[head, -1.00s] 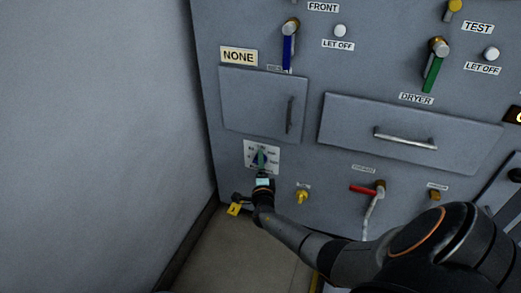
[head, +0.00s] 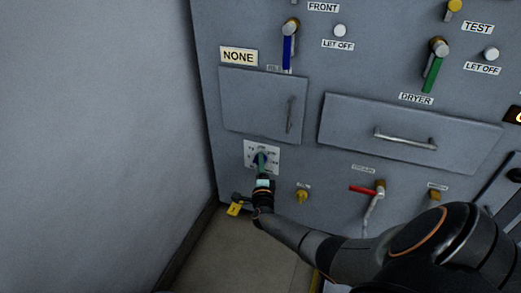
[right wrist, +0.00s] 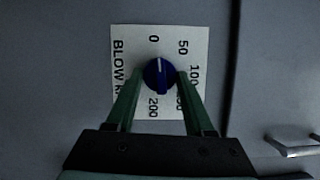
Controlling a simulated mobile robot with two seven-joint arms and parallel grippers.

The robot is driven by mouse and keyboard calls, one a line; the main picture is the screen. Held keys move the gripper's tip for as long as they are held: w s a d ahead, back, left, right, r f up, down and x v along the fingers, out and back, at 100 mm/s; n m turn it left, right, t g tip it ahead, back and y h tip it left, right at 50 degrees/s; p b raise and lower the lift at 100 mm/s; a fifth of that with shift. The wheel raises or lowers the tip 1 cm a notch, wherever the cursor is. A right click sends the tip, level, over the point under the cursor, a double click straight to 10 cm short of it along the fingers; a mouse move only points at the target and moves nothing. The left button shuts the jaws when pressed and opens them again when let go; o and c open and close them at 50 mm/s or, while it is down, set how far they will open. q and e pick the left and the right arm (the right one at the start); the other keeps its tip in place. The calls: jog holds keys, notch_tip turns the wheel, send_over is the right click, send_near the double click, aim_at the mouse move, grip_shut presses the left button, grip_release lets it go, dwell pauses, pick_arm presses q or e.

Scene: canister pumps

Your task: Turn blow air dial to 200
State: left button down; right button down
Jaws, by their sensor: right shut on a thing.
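The blow air dial is a blue knob (right wrist: 160,75) on a white scale plate (right wrist: 133,55) marked 0, 50, 100, 150 and 200. The word BLOW shows at the plate's left edge in the right wrist view. In the head view the plate (head: 275,155) is low on the panel, with my fingers covering most of the knob. My right gripper (head: 261,162) is shut on the knob, one green finger on each side. My left gripper is not in view.
A hinged door (head: 258,105) and a drawer (head: 410,135) are above the dial. A wall (head: 95,130) stands at the left.

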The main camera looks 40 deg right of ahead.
jog(key=shift+a+f+m+t+h, duration=0.15)
jog(key=shift+m+h, duration=0.1)
jog(key=shift+m, duration=0.55)
jog(key=shift+d+f+m+t+h, duration=0.15)
jog(key=shift+m+h, duration=0.1)
jog(key=shift+m, duration=0.55)
jog(key=shift+r, duration=0.1)
jog(key=shift+c, duration=1.4)
grip_release()
jog(key=shift+r, duration=0.1)
jog(key=p+v, duration=0.5)
jog(key=v, duration=0.7)
jog(key=shift+s+a, duration=0.15)
jog(key=shift+a, duration=0.05)
